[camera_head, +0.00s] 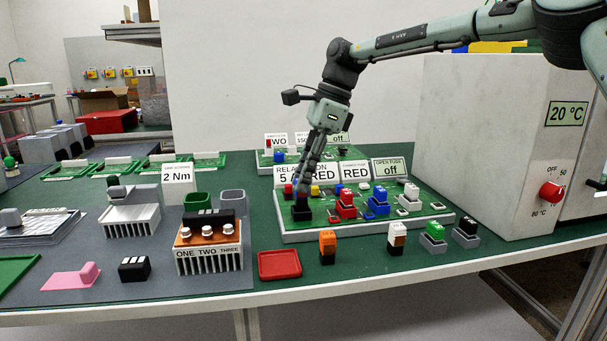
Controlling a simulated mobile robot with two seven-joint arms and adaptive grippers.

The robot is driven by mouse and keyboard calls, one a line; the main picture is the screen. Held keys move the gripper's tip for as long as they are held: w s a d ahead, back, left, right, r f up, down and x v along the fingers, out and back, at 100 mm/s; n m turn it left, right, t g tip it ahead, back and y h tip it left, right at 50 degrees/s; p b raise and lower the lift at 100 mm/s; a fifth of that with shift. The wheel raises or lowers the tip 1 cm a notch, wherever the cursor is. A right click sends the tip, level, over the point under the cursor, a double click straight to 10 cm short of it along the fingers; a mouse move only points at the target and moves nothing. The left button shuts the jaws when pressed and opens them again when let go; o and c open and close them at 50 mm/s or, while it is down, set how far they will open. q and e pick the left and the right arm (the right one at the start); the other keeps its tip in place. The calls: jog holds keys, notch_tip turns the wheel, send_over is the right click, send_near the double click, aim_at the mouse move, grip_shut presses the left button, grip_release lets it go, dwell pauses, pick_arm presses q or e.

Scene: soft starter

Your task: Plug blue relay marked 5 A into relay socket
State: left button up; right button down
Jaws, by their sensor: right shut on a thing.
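My right gripper (303,190) points down at the left part of the front green board (330,233). My left gripper is out of view.
Red (345,207) and blue (378,204) blocks stand right of the gripper on the board. An orange-black block (327,246) and a red tray (279,264) lie in front. A large grey cabinet (480,150) with a red knob stands at right.

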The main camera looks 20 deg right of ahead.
jog(key=shift+f+b, duration=0.6)
jog(key=shift+f, duration=0.4)
jog(key=c, duration=1.3)
grip_release()
jog(key=shift+r, duration=0.1)
jog(key=v, duration=1.2)
jog(key=shift+s+d, duration=0.1)
